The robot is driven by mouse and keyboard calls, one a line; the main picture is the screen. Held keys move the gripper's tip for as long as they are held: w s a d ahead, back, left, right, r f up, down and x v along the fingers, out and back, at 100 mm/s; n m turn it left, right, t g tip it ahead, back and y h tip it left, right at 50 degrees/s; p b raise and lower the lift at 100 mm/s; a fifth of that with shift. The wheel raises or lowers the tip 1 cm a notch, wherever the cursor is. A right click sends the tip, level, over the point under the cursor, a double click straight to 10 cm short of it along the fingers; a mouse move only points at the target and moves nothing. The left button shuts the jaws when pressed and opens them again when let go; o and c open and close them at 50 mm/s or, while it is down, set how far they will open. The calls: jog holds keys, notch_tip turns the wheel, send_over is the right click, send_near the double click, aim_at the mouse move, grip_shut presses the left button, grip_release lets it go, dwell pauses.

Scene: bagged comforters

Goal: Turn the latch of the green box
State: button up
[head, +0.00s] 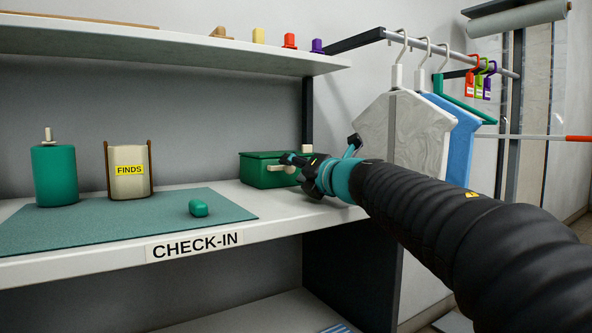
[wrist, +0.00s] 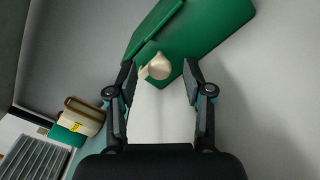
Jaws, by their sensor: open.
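The green box (head: 262,170) sits on the white counter at the right end of the teal mat. It also shows at the top of the wrist view (wrist: 208,32). In the wrist view the latch (wrist: 158,67) lies between my fingertips, closer to the left finger. My gripper (wrist: 160,75) is open, with one finger on each side of the latch. I cannot tell whether the left finger touches it.
A teal mat (head: 110,228) carries a green canister (head: 54,175), a FINDS holder (head: 129,170) and a small green capsule (head: 199,208). Bagged items (head: 402,135) hang from a rail at the right, beside my arm. A shelf (head: 170,52) runs above the counter.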

jog(key=shift+w+a, duration=0.3)
jog(key=shift+w, duration=0.1)
grip_shut()
